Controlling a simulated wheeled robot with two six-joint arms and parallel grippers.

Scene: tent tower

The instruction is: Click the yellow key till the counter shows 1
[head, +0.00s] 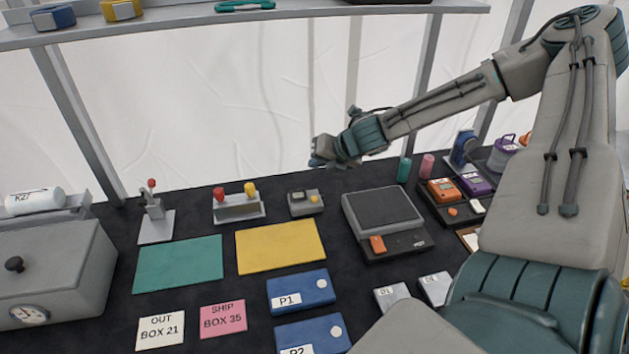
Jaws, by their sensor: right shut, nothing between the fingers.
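A small grey counter box (298,207) stands at the back middle of the dark table. It has a dark display (299,196) on its face, too small to read. A round yellow key (315,199) sits at the right of its top. My right gripper (316,163) is shut and empty, and shows above the counter in the picture, apart from the key. My left gripper is not in view.
Left of the counter stands a grey base (238,209) with a red and a yellow knob. A scale-like device (383,210) stands to the right. Yellow (281,246) and green (178,263) mats lie in front. A shelf (300,10) crosses above.

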